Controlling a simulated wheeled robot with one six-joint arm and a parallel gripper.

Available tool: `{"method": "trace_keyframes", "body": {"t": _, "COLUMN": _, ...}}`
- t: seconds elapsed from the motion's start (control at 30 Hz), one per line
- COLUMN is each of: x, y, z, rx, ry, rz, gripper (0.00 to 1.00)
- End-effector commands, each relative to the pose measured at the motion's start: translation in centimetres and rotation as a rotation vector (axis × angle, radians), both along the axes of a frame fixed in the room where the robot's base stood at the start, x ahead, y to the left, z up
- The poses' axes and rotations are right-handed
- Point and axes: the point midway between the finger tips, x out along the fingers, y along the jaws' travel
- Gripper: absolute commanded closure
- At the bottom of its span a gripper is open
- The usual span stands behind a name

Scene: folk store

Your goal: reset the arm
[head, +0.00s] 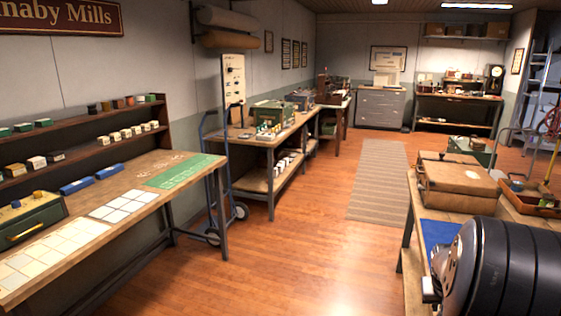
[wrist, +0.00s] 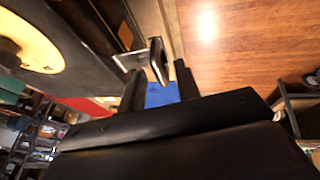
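My gripper (wrist: 160,82) shows in the wrist view as two dark fingers, set apart with a gap between them. I see nothing held in the gap; a blue patch (wrist: 160,95) shows through it from beyond. A metal bracket-like piece (wrist: 157,60) stands near the fingertips; I cannot tell whether it touches them. In the head view I cannot make out my gripper or its fingers.
A workbench (head: 130,190) lines the left, with a hand truck (head: 222,170). The central wooden floor (head: 290,240) is clear.

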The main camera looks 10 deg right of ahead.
Motion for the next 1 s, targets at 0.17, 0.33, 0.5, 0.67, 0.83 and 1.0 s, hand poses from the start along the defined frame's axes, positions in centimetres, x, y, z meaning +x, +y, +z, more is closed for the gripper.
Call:
{"method": "trace_keyframes", "body": {"t": 0.17, "x": 0.1, "y": 0.0, "z": -0.2, "rx": -0.01, "ry": 0.005, "rz": 0.002, "gripper": 0.68}}
{"method": "trace_keyframes", "body": {"t": 0.33, "x": 0.1, "y": 0.0, "z": -0.2, "rx": -0.011, "ry": 0.005, "rz": 0.001, "gripper": 0.68}}
{"method": "trace_keyframes", "body": {"t": 0.5, "x": 0.0, "y": 0.0, "z": 0.0, "rx": -0.01, "ry": 0.004, "rz": 0.0, "gripper": 0.68}}
{"method": "trace_keyframes", "body": {"t": 0.67, "x": -0.1, "y": 0.2, "z": 0.8, "rx": -0.003, "ry": -0.004, "rz": 0.0, "gripper": 0.68}}
{"method": "trace_keyframes", "body": {"t": 0.83, "x": -0.7, "y": 1.2, "z": 3.2, "rx": -0.005, "ry": -0.004, "rz": 0.001, "gripper": 0.68}}
{"method": "trace_keyframes", "body": {"t": 1.0, "x": -1.4, "y": 2.3, "z": 6.0, "rx": -0.005, "ry": -0.004, "rz": 0.001, "gripper": 0.68}}
